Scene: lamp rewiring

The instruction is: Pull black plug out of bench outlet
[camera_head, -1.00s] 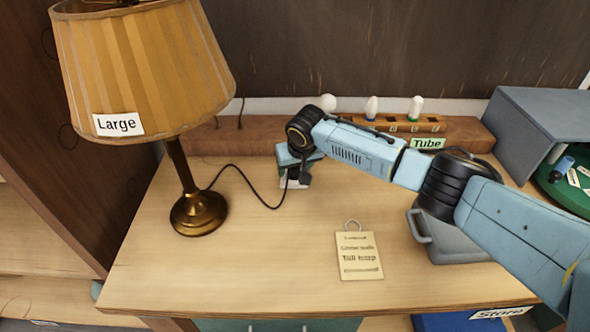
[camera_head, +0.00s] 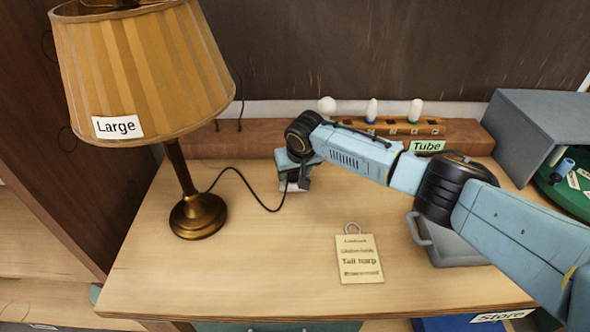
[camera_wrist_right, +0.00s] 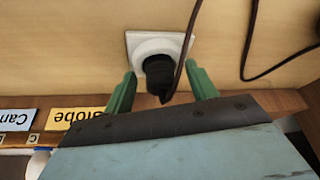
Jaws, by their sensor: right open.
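The black plug (camera_wrist_right: 159,72) sits in the white bench outlet (camera_wrist_right: 139,42) in the right wrist view, with its dark cord running up past it. My right gripper (camera_wrist_right: 161,70) is open, with one green finger on each side of the plug. I cannot tell whether either finger touches it. In the head view my right gripper (camera_head: 292,180) is low over the bench at the cord's end, and it hides the plug there. The cord (camera_head: 243,179) runs to the base of the lamp (camera_head: 198,214) labelled Large. My left gripper is not in view.
A wooden rail (camera_head: 235,141) with bulbs and a Tube label (camera_head: 427,145) runs along the back. A paper tag (camera_head: 359,260) lies on the bench front. A grey tray (camera_head: 457,247) is under my right arm, and a grey box (camera_head: 550,130) stands at the back right.

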